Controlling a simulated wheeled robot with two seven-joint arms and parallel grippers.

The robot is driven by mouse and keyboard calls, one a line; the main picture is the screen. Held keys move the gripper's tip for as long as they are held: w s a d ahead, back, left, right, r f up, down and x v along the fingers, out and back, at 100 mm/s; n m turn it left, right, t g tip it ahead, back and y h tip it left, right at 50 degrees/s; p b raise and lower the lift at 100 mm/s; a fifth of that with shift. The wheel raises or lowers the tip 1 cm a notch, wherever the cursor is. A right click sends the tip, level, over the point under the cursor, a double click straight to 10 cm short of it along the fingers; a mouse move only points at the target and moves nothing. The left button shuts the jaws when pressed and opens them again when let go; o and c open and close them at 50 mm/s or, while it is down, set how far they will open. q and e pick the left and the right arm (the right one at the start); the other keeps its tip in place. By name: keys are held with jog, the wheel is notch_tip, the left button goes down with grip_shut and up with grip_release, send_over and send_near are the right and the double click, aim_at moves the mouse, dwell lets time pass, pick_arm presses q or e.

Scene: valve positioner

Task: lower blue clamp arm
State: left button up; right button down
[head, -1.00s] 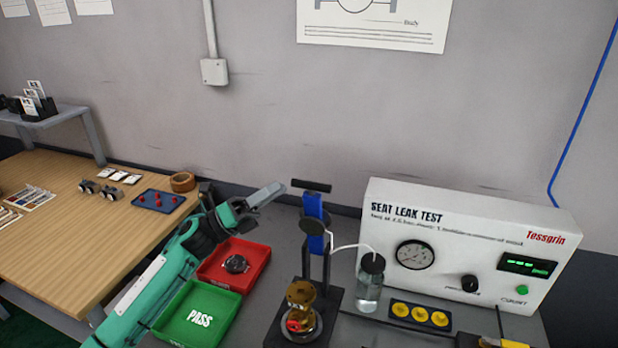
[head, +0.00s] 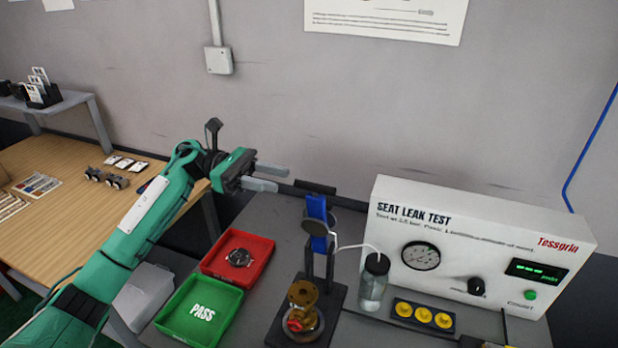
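The blue clamp arm (head: 317,222) stands upright on a black clamp stand, with a dark crossbar handle (head: 315,187) at its top and a dark round pad (head: 313,227) on its side. A brass valve (head: 302,297) with a red part sits on the stand's base below it. My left gripper (head: 281,178) comes in from the left, with its fingers apart and nothing between them. It points right, a little left of the handle and apart from it. My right gripper is not clearly in view; only a dark and yellow piece shows at the bottom right edge.
A red tray (head: 211,268) holding a dark round part and a green PASS tray (head: 178,318) lie left of the stand. A bottle (head: 374,282) with a tube, a block of yellow discs (head: 423,326) and the seat leak tester (head: 470,215) stand to the right.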

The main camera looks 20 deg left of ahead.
aim_at(301, 181)
pick_arm(q)
jog(key=d+p, duration=0.1)
jog(key=d, duration=0.2)
jog(key=d+p, duration=0.1)
jog(key=d, duration=0.2)
jog(key=shift+s+d+r+p, duration=0.15)
jog(key=shift+d+r+p, duration=0.05)
jog(key=shift+d+p, duration=0.15)
jog(key=shift+d+f, duration=0.2)
jog(key=shift+d, duration=0.6)
grip_shut()
